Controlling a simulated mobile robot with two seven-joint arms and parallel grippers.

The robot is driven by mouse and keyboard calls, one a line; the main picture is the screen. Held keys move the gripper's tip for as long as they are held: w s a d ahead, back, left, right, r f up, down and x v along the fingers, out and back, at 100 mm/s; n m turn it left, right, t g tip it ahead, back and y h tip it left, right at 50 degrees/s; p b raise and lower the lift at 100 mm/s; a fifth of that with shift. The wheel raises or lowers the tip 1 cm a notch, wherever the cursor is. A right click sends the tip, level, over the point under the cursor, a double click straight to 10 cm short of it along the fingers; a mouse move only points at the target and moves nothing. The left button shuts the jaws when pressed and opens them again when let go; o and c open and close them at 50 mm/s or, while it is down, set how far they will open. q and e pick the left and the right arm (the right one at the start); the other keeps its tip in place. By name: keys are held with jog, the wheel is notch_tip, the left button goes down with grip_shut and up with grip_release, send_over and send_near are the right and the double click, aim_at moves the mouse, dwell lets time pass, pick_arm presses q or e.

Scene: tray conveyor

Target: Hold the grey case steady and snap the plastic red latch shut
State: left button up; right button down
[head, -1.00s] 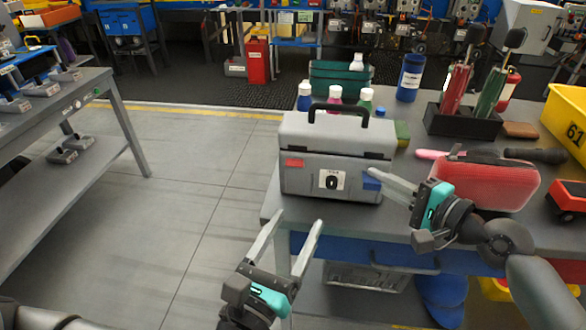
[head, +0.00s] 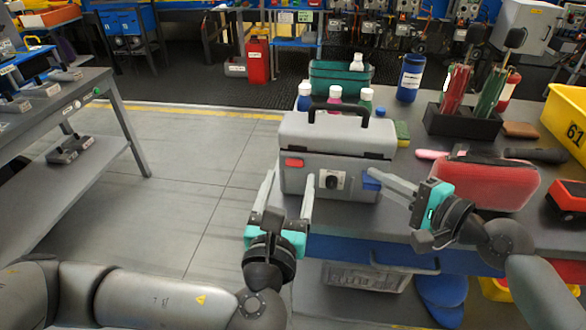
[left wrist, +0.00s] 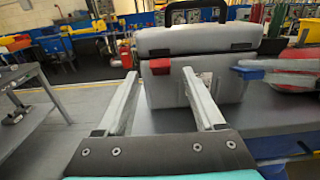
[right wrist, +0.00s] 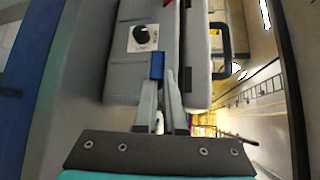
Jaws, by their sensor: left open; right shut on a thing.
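The grey case (head: 336,140) stands on the workbench with its lid down and black handle up. The red latch (head: 294,162) is on the left of its front; I cannot tell whether it is snapped. A blue latch (head: 371,181) is on the right of the front. My left gripper (head: 289,178) is open and empty, its fingertips just in front of the case. In the left wrist view the red latch (left wrist: 159,66) appears between the fingertips, apart from them. My right gripper (right wrist: 163,78) is shut on the blue latch (right wrist: 157,66) at the case's right front.
A red pouch (head: 487,182) lies right of the case, near my right arm. Bottles (head: 364,100) and a green crate (head: 342,76) stand behind it. A black holder (head: 461,122) is at the back right. Open floor lies left of the bench.

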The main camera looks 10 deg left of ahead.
aim_at(296, 165)
pick_arm(q)
jog(key=shift+w, duration=2.05)
jog(key=shift+c, duration=0.2)
grip_shut()
